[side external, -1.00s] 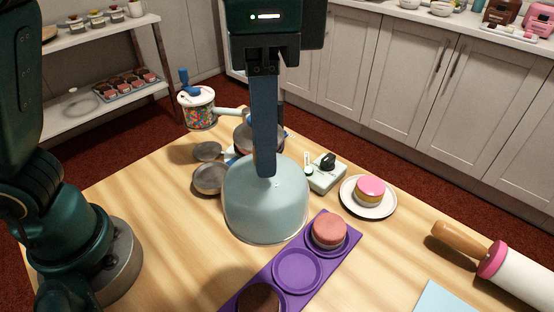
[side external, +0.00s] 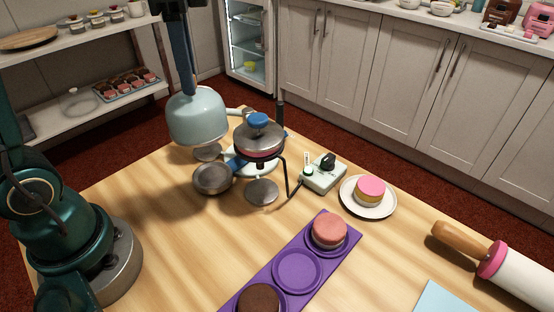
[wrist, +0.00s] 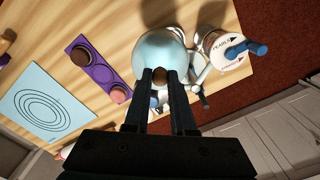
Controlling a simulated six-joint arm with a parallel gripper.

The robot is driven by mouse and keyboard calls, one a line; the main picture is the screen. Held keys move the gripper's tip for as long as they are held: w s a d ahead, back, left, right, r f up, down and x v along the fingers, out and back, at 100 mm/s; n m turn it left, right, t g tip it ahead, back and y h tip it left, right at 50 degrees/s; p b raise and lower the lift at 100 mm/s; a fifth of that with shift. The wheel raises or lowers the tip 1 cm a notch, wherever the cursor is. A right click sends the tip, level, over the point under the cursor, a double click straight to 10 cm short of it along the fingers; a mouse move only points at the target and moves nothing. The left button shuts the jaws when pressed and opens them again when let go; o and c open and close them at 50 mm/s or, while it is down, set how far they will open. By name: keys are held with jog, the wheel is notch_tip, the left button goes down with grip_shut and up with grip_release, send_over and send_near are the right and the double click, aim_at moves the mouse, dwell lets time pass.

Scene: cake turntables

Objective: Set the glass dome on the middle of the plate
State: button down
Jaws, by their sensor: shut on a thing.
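The glass dome (side external: 197,118) is pale blue and rounded, with a small brown knob on top that shows in the wrist view (wrist: 160,76). My gripper (side external: 190,90) is shut on the knob, and the dome hangs upright at the table's far left part. In the wrist view my gripper's fingers (wrist: 160,82) stand on either side of the knob. A white plate (side external: 352,205) at the right holds a pink-topped yellow cake (side external: 369,191). The dome is well left of this plate. The dome hides what is directly behind it.
A turntable-like stand with a blue knob (side external: 258,122) and a thin black arm is right of the dome. A purple tray (side external: 297,270) and rolling pin (side external: 520,280) lie nearer.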

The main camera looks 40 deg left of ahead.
aim_at(165, 105)
jog(key=shift+m, duration=0.5)
jog(key=s+f, duration=0.1)
jog(key=s+a+f, duration=0.1)
jog(key=s+f, duration=0.1)
jog(key=shift+a+f, duration=0.25)
jog(key=shift+a, duration=0.1)
jog(key=shift+s+f, duration=0.3)
jog(key=shift+f, duration=0.15)
jog(key=d+f, duration=1.1)
jog(key=shift+w+d, duration=0.2)
jog(key=shift+d, duration=0.05)
jog(key=shift+f, duration=0.15)
jog(key=c, duration=0.8)
grip_release()
jog(key=shift+o, duration=0.2)
